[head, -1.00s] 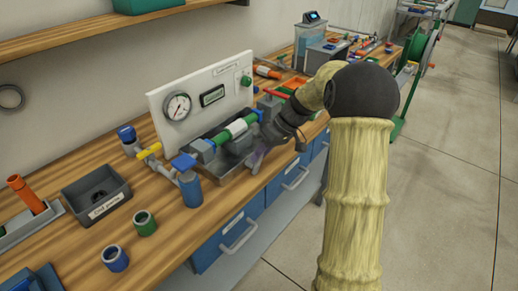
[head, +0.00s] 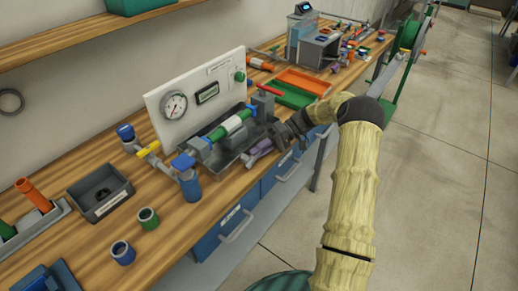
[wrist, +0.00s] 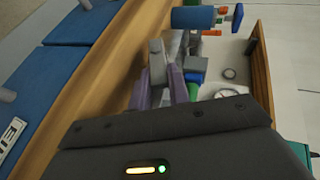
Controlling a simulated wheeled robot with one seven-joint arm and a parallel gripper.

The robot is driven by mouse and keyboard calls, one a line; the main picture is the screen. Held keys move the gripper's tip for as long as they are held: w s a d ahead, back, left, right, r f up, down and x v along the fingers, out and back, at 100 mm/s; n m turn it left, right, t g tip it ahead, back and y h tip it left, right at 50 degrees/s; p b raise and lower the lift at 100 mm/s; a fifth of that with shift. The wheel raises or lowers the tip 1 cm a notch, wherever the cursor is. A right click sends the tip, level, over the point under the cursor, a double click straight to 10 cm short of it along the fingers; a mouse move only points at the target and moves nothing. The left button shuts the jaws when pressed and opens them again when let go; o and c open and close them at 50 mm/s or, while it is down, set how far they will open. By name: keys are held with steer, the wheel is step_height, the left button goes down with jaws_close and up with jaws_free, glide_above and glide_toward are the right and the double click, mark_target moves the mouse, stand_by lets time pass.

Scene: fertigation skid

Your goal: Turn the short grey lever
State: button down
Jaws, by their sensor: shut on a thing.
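My gripper (head: 262,150) has purple fingers and is low at the front right of the grey tray of the pipe rig. It also shows in the wrist view (wrist: 158,92), where the fingers are shut on a grey upright piece, the short grey lever (wrist: 156,58). In the head view, a small grey end (head: 248,159) shows just beyond the fingertips. The fingers hide most of the lever, and its pivot cannot be made out.
Behind stands a white panel (head: 200,96) with a gauge (head: 174,106). A green-and-white pipe (head: 230,126) runs above the grey tray. A red handle (head: 269,89), yellow handle (head: 149,149) and blue handle (head: 183,161) are nearby. Orange (head: 304,80) and green (head: 291,95) trays lie at right.

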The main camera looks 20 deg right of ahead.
steer(key=shift+w+a, duration=0.1)
stand_by(0.3)
steer(key=c, duration=1.3)
jaws_free()
